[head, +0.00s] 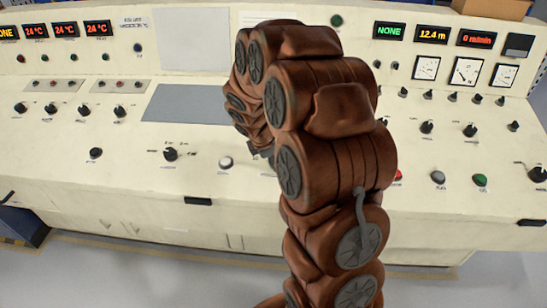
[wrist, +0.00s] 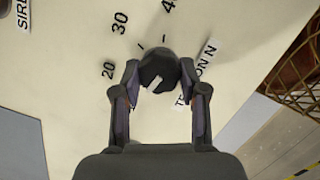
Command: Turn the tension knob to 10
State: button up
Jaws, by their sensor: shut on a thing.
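The dark round tension knob (wrist: 158,66) sits on the cream panel in the wrist view. My gripper (wrist: 160,78) has one finger on each side of it and is shut on it. A pale notch on the knob faces the lower left of the picture. The printed numbers 20 and 30 and a partly cut-off 40 lie around its upper left. The TENSION label (wrist: 207,58) is partly covered by the knob and right finger. In the head view my arm hides the knob and most of my gripper.
The cream console (head: 120,160) carries several other knobs, such as one at left (head: 170,154). A white button (head: 226,162) is close left of my arm; a green button (head: 480,180) is farther right. A wire basket (wrist: 294,80) shows beyond the panel edge.

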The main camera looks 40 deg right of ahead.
dwell(0.3)
jog(key=o, duration=1.1)
jog(key=shift+o, duration=0.2)
jog(key=v, duration=1.2)
jog(key=s+a+m+g+y, duration=0.1)
jog(key=s+a+m, duration=0.3)
jog(key=s, duration=0.5)
jog(key=s+a+m+g+y, duration=0.1)
jog(key=s+a+m, duration=0.4)
jog(key=s, duration=0.5)
jog(key=s+a+m+g+y, duration=0.1)
jog(key=s+a+m, duration=0.4)
jog(key=s, duration=0.5)
jog(key=shift+a+f+y, duration=0.15)
jog(key=shift+a+y, duration=0.45)
jog(key=shift+a, duration=0.45)
